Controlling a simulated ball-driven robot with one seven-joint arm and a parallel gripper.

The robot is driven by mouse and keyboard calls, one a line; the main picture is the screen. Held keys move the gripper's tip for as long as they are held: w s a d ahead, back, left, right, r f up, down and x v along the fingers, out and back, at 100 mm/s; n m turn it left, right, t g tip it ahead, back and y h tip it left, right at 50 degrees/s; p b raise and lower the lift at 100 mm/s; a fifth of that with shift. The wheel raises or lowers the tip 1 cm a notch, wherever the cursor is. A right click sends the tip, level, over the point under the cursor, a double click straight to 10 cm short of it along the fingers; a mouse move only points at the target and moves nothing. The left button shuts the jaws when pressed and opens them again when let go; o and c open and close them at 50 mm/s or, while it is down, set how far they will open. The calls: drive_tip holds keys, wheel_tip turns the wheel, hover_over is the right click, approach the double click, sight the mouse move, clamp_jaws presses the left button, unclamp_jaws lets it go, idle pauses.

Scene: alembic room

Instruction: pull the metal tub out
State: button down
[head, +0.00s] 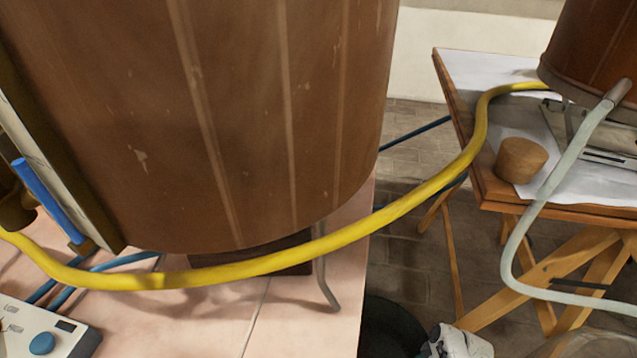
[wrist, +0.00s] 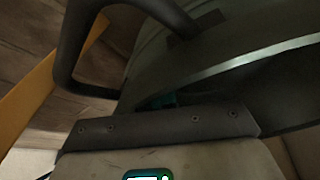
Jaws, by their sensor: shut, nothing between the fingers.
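The metal tub (head: 390,328) is a dark round shape on the brick floor at the bottom edge of the head view, partly cut off. In the wrist view the tub (wrist: 240,66) fills the upper right, with a pale shine along its curved rim. Its dark loop handle (wrist: 68,58) shows at the upper left. My gripper (wrist: 165,120) is shut and empty, close in front of the tub wall; I cannot tell whether it touches. The white and black end of my arm shows beside the tub in the head view; the fingertips are hidden there.
A wooden trestle table (head: 480,192) stands at the right, its crossed legs (head: 575,285) near my arm. A cork (head: 520,159) sits on it. A yellow hose (head: 330,243) and a pale hose (head: 512,250) hang above. A large copper vessel (head: 220,110) stands on the tiled ledge (head: 300,325).

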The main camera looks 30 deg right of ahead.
drive_tip(key=shift+s+d+r, duration=0.1)
drive_tip(key=shift+s+d, duration=0.05)
drive_tip(key=shift+d, duration=0.45)
drive_tip(key=shift+w+a, duration=0.25)
drive_tip(key=shift+w, duration=0.3)
drive_tip(key=shift+w+a, duration=0.5)
drive_tip(key=shift+a, duration=0.3)
drive_tip(key=shift+r+p, duration=0.1)
drive_tip(key=shift+p, duration=0.2)
wheel_tip(320, 180, up, 9)
drive_tip(key=p, duration=0.8)
drive_tip(key=shift+a, duration=0.1)
